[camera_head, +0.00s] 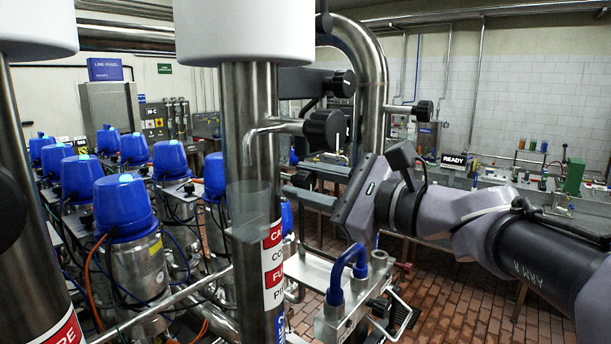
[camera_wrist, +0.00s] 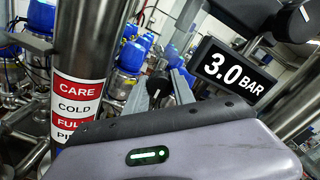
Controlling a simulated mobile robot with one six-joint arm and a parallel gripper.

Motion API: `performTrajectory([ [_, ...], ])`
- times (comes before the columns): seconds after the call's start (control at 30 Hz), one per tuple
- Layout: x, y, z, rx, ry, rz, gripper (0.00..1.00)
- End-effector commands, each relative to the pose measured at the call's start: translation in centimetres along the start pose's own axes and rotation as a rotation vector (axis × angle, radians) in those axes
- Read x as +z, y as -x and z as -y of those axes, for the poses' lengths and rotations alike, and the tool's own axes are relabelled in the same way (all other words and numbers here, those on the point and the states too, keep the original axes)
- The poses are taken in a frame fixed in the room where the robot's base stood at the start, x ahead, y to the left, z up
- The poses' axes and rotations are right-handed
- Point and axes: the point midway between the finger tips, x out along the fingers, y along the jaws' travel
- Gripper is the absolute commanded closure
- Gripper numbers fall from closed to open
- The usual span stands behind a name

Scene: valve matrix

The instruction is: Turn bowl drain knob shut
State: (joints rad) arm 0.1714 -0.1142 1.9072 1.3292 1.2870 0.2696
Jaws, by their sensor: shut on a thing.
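A black knob (camera_head: 303,179) sits beside the upright steel pipe in the head view. In the wrist view the same black knob (camera_wrist: 158,88) carries a pale pointer line and stands between the two grey fingers. My gripper (camera_head: 314,184) reaches in from the right, its fingers on either side of the knob, shut on it. The wrist view shows my gripper (camera_wrist: 160,92) from behind, its housing filling the lower part. The knob's stem and mounting are mostly hidden. I cannot read a label for the knob.
The steel pipe (camera_head: 250,110) with a red-white label stands close left of my gripper. Another black knob (camera_head: 325,128) sticks out above. A blue-handled fitting (camera_head: 347,268) lies below. A display (camera_wrist: 233,70) reads 3.0 BAR. Blue-topped units (camera_head: 123,205) crowd the left.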

Motion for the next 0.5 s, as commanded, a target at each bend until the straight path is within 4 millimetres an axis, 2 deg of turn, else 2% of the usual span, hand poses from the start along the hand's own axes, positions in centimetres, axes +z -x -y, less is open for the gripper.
performTrajectory([
  [0.5,-0.03,0.0,-0.03,0.0,-0.035,0.0,1.0],
])
